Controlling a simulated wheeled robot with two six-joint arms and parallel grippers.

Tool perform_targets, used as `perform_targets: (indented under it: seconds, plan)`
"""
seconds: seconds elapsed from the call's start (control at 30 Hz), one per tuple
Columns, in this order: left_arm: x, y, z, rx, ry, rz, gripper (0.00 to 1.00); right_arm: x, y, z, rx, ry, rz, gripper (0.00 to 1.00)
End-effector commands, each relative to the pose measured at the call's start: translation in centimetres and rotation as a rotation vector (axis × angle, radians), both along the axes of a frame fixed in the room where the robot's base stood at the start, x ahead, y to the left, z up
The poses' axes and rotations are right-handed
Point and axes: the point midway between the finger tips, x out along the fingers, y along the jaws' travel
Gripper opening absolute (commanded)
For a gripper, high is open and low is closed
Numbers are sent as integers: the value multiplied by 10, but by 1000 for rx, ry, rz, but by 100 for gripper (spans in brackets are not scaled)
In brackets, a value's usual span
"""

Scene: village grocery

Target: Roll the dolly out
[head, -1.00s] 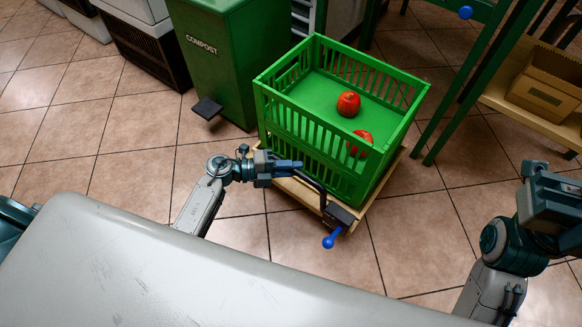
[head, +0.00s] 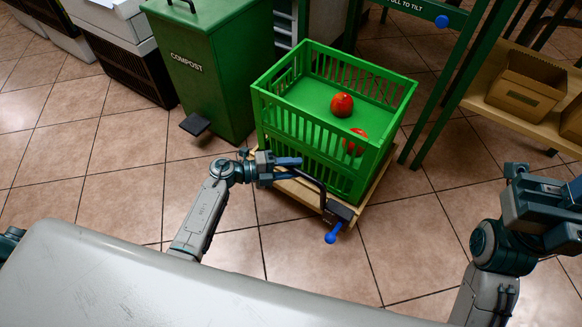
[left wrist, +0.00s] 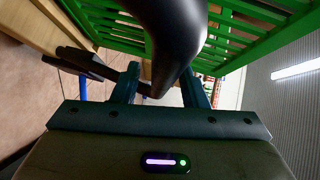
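The dolly (head: 366,208) is a low wooden platform on the tiled floor. A dark bent handle (head: 313,187) with a blue-knobbed lever (head: 332,236) stands at its near side. A green slatted crate (head: 310,150) sits on it, holding two red fruits (head: 342,105). My left gripper (head: 288,168) is at the handle. In the left wrist view the black handle (left wrist: 166,45) passes between my left fingers (left wrist: 162,82), which look shut on it. My right gripper (head: 574,192) is at the right edge, partly cut off; its fingers are unclear.
A green compost bin (head: 215,75) with a dark pedal stands close to the crate's left. A green table frame (head: 440,100) and a wooden shelf with cardboard boxes (head: 525,85) stand at the right. Open tiled floor (head: 310,275) lies in front of the dolly.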

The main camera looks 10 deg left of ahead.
Motion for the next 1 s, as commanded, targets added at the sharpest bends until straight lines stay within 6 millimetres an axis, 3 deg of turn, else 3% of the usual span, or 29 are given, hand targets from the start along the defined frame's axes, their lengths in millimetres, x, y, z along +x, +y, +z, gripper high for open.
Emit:
perform_targets:
  seconds: [0.23,0.5,0.7,1.0]
  plan:
    - [-7,14,3,3,1,1,40,0,0,5,1,-1,2,0]
    - [-29,63,11,3,3,1,40,-2,0,13,-18,7,13,0]
    - [-41,89,14,3,1,0,40,-1,0,15,-21,13,16,0]
    - [-45,98,15,0,0,0,40,0,0,15,-24,15,18,0]
